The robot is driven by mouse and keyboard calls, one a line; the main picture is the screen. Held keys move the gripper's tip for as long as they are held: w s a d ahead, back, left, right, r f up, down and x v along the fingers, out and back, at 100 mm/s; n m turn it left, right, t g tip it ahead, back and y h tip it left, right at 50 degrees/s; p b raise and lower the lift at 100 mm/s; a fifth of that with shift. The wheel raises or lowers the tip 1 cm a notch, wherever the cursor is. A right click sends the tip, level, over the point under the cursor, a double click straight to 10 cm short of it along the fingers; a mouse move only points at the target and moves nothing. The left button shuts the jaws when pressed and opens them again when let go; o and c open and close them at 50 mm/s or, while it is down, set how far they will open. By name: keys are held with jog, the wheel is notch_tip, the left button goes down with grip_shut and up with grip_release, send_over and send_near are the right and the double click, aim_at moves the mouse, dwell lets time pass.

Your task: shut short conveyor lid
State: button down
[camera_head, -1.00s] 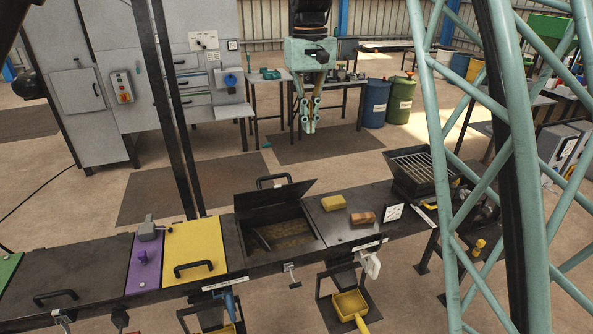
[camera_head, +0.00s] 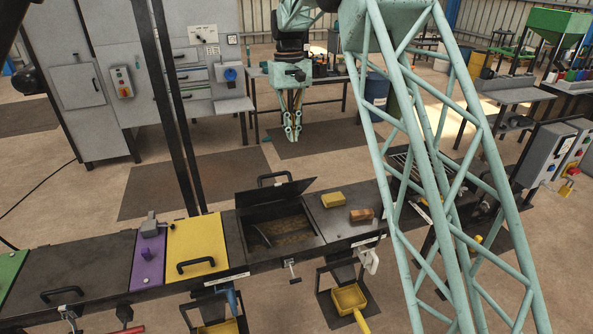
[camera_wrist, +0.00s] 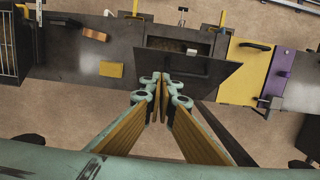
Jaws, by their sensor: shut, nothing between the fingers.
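The short conveyor lid (camera_head: 268,193) is a dark plate with a black handle (camera_head: 274,178). It stands raised and tilted back at the far edge of its opening (camera_head: 285,231), where the brownish inside shows. In the wrist view the lid (camera_wrist: 190,68) covers part of the opening (camera_wrist: 178,45). My gripper (camera_head: 292,137) is shut and empty. It hangs pointing down beyond the conveyor, behind the lid and apart from it. In the wrist view my gripper's fingertips (camera_wrist: 161,76) appear over the lid's near edge; the gap between them is hard to judge.
A yellow cover (camera_head: 193,244) and a purple cover (camera_head: 149,262) lie left of the opening. A yellow sponge (camera_head: 333,200) and a brown block (camera_head: 361,215) lie to its right. Dark uprights (camera_head: 174,110) stand at left.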

dwell(0.4)
send_near(298, 181)
jog(key=w+f, duration=0.3)
jog(key=f, duration=0.1)
jog(key=shift+s+f+p, duration=0.7)
jog(key=shift+s+f, duration=0.55)
jog(key=shift+s+f+b, duration=0.2)
jog(key=shift+b, duration=0.15)
jog(key=shift+s+d+f+t+b, duration=0.1)
jog(key=shift+s+f+t+b, duration=0.15)
jog(key=shift+b, duration=0.25)
jog(key=shift+s+d+f+b, duration=0.1)
jog(key=shift+s+f+b, duration=0.1)
jog(key=shift+s+b, duration=0.2)
